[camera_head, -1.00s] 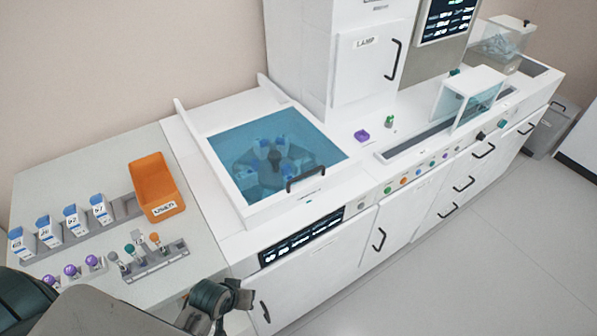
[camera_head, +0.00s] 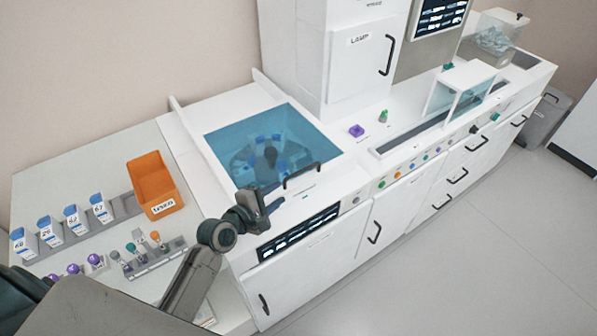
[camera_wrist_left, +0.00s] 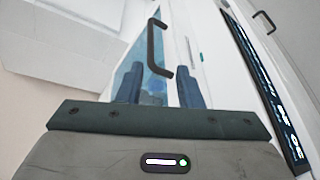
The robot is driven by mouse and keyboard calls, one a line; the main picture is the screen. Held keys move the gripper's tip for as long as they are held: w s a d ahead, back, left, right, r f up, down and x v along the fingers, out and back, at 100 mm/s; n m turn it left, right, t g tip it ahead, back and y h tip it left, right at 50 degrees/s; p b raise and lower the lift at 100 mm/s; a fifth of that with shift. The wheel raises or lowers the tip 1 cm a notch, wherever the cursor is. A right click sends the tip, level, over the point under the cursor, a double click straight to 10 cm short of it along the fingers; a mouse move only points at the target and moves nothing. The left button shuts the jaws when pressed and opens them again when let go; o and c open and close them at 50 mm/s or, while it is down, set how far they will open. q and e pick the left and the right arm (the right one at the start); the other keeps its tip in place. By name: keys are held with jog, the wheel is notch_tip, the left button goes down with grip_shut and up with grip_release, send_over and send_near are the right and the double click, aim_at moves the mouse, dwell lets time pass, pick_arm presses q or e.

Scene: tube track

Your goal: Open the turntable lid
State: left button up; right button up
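The turntable lid (camera_head: 270,128) is a blue see-through panel in a white frame, lying shut over the turntable. Several blue-topped pieces show dimly under it. Its black bar handle (camera_head: 302,174) is at the front edge; in the left wrist view the handle (camera_wrist_left: 153,48) stands ahead of the fingers. My left gripper (camera_head: 262,203) is just left of and in front of the handle, by the front of the housing, not touching it as far as I can tell. In the left wrist view my left gripper (camera_wrist_left: 161,88) has its two fingers apart with nothing between them. My right gripper is not in view.
An orange bin (camera_head: 155,184) and racks of labelled blue-topped tubes (camera_head: 73,219) stand on the left table. A dark display panel (camera_head: 298,233) is on the front below the lid. A tall lamp cabinet (camera_head: 362,60) stands behind right. A purple block (camera_head: 356,131) is right of the lid.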

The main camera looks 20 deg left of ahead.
aim_at(295, 175)
pick_arm(q)
jog(key=shift+n+t, duration=0.4)
jog(key=shift+n, duration=0.3)
jog(key=x, duration=0.3)
jog(key=p+x, duration=0.1)
jog(key=x, duration=0.3)
jog(key=p+x, duration=0.1)
jog(key=x, duration=0.2)
jog(key=shift+w+a+r, duration=0.2)
jog(key=shift+w+r, duration=0.1)
jog(key=shift+w, duration=0.25)
jog(key=shift+w+d+f, duration=0.1)
jog(key=shift+w, duration=0.2)
grip_shut()
